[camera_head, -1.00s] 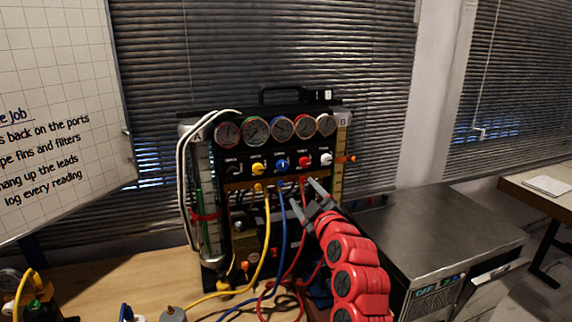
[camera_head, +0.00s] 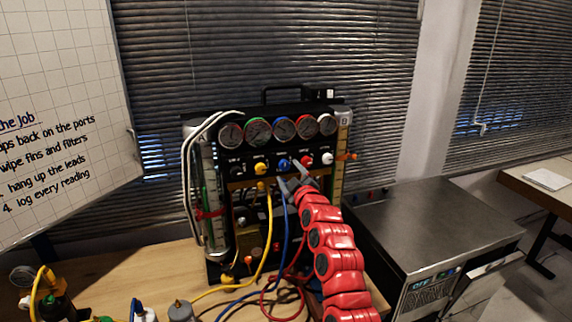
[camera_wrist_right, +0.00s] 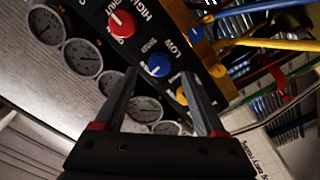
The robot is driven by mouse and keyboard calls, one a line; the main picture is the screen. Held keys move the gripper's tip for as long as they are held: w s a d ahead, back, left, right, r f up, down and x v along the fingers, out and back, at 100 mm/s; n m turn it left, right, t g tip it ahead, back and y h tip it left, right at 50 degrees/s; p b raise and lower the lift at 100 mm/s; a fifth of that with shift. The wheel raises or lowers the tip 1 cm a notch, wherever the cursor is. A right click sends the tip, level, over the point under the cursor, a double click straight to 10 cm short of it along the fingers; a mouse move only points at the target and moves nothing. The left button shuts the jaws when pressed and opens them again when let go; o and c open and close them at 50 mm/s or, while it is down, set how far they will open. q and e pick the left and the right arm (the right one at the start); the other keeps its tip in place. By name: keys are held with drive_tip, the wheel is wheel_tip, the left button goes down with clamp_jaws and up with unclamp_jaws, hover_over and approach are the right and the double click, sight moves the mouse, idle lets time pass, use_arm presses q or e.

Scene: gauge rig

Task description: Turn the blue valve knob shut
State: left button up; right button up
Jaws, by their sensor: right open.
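The blue valve knob (camera_head: 284,165) sits in the row of knobs on the black gauge panel, under the gauges. In the right wrist view the blue knob (camera_wrist_right: 158,66), labelled LOW, shows in the gap between my fingertips. My right gripper (camera_head: 291,178) is open and empty, just in front of and slightly below the knob in the head view. In the wrist view its two grey fingers (camera_wrist_right: 160,78) point at the panel, one on each side of the knob. I cannot tell whether they touch it. My left gripper is not in view.
A yellow knob (camera_head: 260,169) and a red knob (camera_head: 305,160) flank the blue one; a white knob (camera_head: 327,158) is further right. Yellow, blue and red hoses hang below the panel. A metal-topped box (camera_head: 440,225) stands at the right.

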sight(285, 167)
drive_tip(key=shift+w+a, duration=0.15)
drive_tip(key=shift+w, duration=0.35)
drive_tip(key=shift+w+a+r+p, duration=0.2)
drive_tip(key=shift+w+a+p, duration=0.1)
drive_tip(key=shift+w+p, duration=0.3)
drive_tip(key=shift+w+a+f, duration=0.1)
drive_tip(key=shift+w+f, duration=0.05)
drive_tip(key=shift+w, duration=0.35)
drive_tip(key=shift+w+f+p, duration=0.1)
drive_tip(key=shift+w+p, duration=0.2)
drive_tip(key=shift+w, duration=0.05)
drive_tip(key=shift+c, duration=0.2)
clamp_jaws()
